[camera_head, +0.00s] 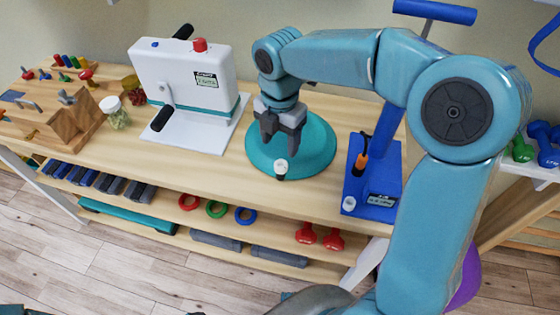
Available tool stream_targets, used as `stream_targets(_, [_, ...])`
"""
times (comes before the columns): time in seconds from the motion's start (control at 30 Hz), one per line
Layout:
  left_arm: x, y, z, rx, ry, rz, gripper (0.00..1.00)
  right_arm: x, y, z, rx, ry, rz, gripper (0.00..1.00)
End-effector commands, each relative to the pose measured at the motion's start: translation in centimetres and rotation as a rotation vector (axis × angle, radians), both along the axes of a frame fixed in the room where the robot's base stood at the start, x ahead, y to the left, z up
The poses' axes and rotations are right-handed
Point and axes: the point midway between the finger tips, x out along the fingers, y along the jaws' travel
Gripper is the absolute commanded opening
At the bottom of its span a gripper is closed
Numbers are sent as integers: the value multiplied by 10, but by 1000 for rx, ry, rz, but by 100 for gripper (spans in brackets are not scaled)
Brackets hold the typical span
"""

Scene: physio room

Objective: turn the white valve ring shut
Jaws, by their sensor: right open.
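I cannot make out a clear white valve ring. My right gripper (281,142) is open and points down over a teal round dome (318,158) on the wooden table. A small white-topped knob (281,165) on a dark stem shows just below the fingers, at the dome's front; the fingers look apart from it, though depth is hard to judge. My right arm and gripper hide part of the dome and the area behind it. My left gripper is not in view.
A white crank machine (185,80) with a red button stands left of the dome. A blue stand (377,175) is right of it. A wooden board (60,115) and a jar (113,113) are at the left. Weights and rings lie on the lower shelf (165,205). The table front is mostly clear.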

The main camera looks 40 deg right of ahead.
Motion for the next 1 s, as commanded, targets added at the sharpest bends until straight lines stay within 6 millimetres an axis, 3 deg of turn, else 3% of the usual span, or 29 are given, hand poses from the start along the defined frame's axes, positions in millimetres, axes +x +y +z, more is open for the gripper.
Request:
stream_targets(0.1, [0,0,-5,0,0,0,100,-1,0,-31,1,6,1,60])
stream_targets(0.33, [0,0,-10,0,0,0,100,0,0,-71,0,2,0,60])
stream_targets(0.5, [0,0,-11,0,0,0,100,0,0,-83,1,1,0,60])
stream_targets(0.77, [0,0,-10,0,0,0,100,0,0,-85,1,0,0,60])
stream_targets(0.8, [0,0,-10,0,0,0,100,0,0,-85,1,0,0,57])
stream_targets(0.97, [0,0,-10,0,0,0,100,0,0,-84,1,0,0,5])
stream_targets(1.0, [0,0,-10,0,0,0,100,0,0,-84,1,0,0,5])
